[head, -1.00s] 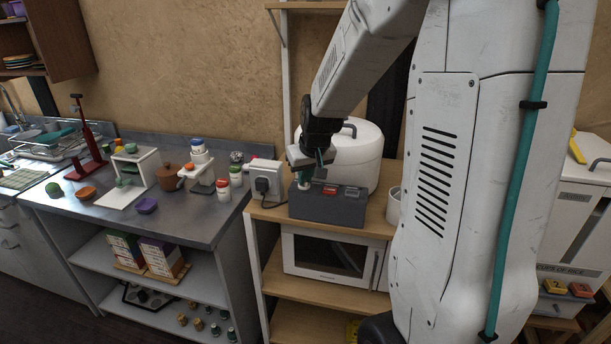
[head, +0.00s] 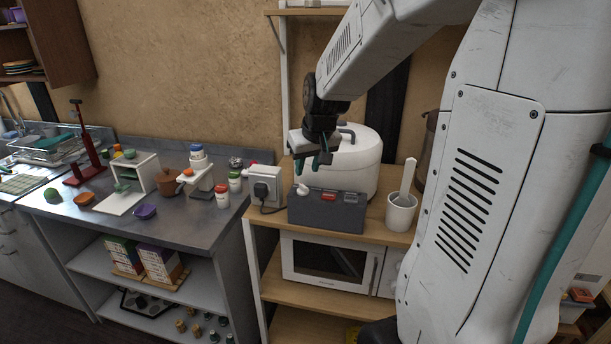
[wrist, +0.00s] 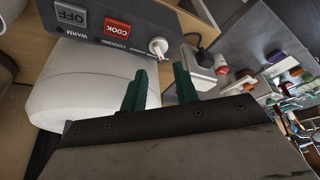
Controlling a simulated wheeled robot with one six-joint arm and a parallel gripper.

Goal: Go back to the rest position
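My gripper (head: 314,163) is in the head view above the grey control box (head: 326,212) and in front of the white round cooker (head: 352,160). In the wrist view its two green fingers (wrist: 162,88) stand apart with nothing between them, so it is open and empty. The control box (wrist: 120,22) there shows a grey OFF button, a red COOK button and a white knob (wrist: 158,46). The fingers look clear of the box and knob. My arm reaches in from the upper right of the head view.
A white socket box (head: 265,186) with a black plug is left of the control box. A white crock (head: 401,213) with a utensil is to the right. A microwave (head: 330,258) sits below. The steel counter (head: 190,232) holds jars and bowls. A wall cabinet (head: 55,40) is upper left.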

